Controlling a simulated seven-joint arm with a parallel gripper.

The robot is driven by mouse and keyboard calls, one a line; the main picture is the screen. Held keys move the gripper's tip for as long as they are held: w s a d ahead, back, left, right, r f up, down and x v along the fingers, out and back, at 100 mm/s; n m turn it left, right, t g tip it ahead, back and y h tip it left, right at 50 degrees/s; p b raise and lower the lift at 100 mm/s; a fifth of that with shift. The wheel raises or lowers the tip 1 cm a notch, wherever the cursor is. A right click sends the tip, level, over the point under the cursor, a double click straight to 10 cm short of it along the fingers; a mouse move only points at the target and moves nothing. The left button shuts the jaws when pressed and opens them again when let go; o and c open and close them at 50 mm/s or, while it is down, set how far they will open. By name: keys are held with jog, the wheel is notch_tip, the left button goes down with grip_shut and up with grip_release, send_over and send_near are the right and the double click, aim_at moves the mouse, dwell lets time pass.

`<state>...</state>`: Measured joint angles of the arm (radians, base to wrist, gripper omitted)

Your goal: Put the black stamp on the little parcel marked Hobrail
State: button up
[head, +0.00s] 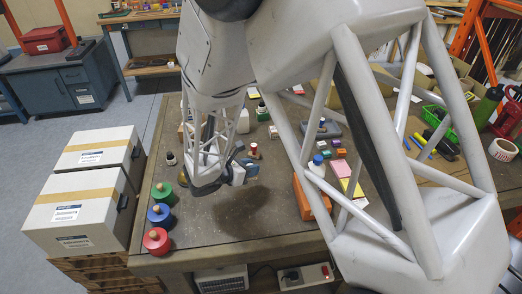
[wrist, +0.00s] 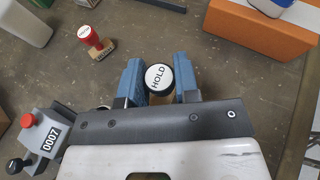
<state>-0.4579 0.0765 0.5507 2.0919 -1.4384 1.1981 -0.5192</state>
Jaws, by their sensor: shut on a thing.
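In the wrist view, the black stamp (wrist: 159,78), with a white round top reading HOLD and a wooden lower part, sits between the blue fingers of my gripper (wrist: 158,80). The fingers are shut on it from both sides. In the head view, my gripper (head: 238,174) is over the middle of the workbench, and I cannot make out the stamp there. No parcel with a readable Hobrail label shows; my arm hides much of the bench.
A red-topped stamp (wrist: 94,42) stands close by at the upper left. An orange block (wrist: 264,28) lies at right. A numbering device marked 0007 (wrist: 40,136) is at lower left. Green (head: 163,194), blue (head: 160,215) and red (head: 156,241) knobbed pots line the bench's left edge.

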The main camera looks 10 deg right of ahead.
jog(key=w+d+r, duration=0.3)
jog(key=w+d, duration=0.8)
jog(key=d, duration=0.3)
jog(key=shift+w+r+m, duration=0.3)
jog(key=shift+r, duration=0.1)
jog(key=shift+d, duration=0.1)
send_over(276, 129)
jog(key=shift+w+f, duration=0.1)
jog(key=shift+f, duration=0.65)
jog(key=shift+f, duration=1.75)
jog(key=shift+f, duration=0.1)
